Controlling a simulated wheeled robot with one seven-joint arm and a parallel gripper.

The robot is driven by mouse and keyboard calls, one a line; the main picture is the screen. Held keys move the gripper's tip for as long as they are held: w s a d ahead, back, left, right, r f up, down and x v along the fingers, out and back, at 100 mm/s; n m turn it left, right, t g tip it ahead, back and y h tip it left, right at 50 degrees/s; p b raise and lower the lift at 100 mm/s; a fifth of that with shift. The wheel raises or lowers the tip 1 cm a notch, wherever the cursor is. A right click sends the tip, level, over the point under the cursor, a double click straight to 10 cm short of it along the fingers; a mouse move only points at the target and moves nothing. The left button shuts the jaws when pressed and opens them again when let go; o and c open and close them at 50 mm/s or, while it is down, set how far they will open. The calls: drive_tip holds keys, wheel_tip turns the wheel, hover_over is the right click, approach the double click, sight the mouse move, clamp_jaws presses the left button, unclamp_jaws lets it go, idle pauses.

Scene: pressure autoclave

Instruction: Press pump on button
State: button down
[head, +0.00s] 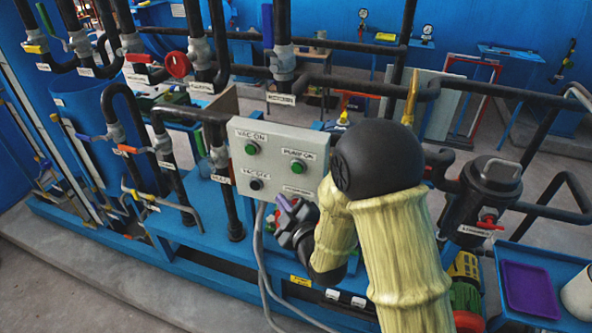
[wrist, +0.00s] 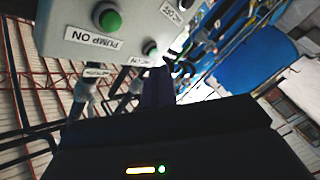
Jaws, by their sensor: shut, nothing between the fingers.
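The pump on button (head: 298,167) is green and sits under its "PUMP ON" label at the upper right of the grey control box (head: 240,170). In the wrist view, which is upside down, the pump on button (wrist: 110,18) is at the top left. My gripper (head: 284,203) has purple fingers, shut and empty, below the button near the box's lower right edge. In the wrist view the purple fingers (wrist: 157,88) are below and right of the button, apart from it in the picture. My gripper and arm partly cover the lower right of the box.
The green vac on button (head: 252,148) and black vac off button (head: 256,184) are on the box's left side. Black pipes with valves (head: 222,157) surround the box. A grey cable (head: 261,260) hangs below it. A black vessel (head: 487,195) stands at right.

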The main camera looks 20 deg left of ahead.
sight(297, 168)
drive_tip(key=shift+w, duration=0.1)
drive_tip(key=w+p, duration=0.2)
drive_tip(key=w, duration=0.6)
drive_tip(key=shift+w+d, duration=0.3)
drive_tip(key=shift+d, duration=0.1)
idle(1.8)
drive_tip(key=shift+w+b, duration=0.4)
